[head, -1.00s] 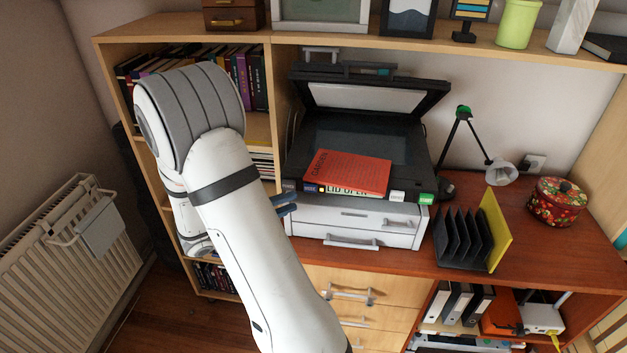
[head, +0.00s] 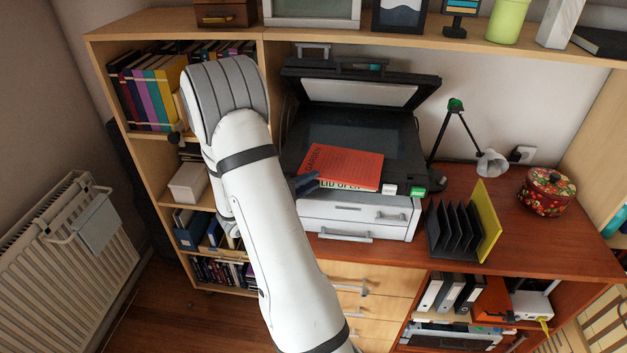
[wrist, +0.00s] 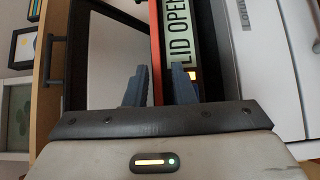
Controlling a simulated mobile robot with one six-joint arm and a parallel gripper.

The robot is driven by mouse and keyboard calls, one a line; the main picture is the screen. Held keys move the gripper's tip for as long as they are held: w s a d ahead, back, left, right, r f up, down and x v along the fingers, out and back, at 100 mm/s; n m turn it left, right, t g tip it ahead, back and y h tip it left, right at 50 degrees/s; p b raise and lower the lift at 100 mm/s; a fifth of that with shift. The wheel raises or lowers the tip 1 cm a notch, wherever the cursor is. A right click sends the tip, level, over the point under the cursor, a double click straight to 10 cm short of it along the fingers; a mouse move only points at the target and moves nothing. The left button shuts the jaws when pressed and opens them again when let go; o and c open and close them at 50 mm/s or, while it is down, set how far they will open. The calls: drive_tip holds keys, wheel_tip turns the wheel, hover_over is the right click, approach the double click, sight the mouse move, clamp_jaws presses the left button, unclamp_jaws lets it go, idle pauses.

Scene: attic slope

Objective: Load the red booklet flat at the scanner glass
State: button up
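The red booklet (head: 345,167) lies face up on the front part of the scanner (head: 400,165), slightly askew, its near edge by the "LID OPEN" panel (head: 340,186). Behind it the dark scanner glass (head: 350,130) is bare, and the lid (head: 358,93) stands raised. My gripper (head: 305,183) is at the booklet's left front corner. In the wrist view my two blue fingers (wrist: 159,80) are apart, with the booklet's thin red edge (wrist: 156,50) between them. Gaps seem to remain, though contact with the left finger is unclear.
A desk lamp (head: 490,160) and a black file rack (head: 455,232) stand right of the scanner. A shelf (head: 420,43) with frames runs above. My arm covers part of the bookcase at left. The desk's right side has free room.

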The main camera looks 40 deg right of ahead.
drive_tip(key=shift+d, duration=0.3)
drive_tip(key=c, duration=0.5)
drive_tip(key=shift+s+f, duration=0.1)
idle(0.5)
drive_tip(key=a+r, duration=0.4)
drive_tip(key=a, duration=0.3)
drive_tip(key=w+a+r, duration=0.1)
drive_tip(key=a+r, duration=0.2)
drive_tip(key=a, duration=0.4)
drive_tip(key=shift+w+r, duration=0.15)
drive_tip(key=shift+r, duration=0.25)
idle(0.6)
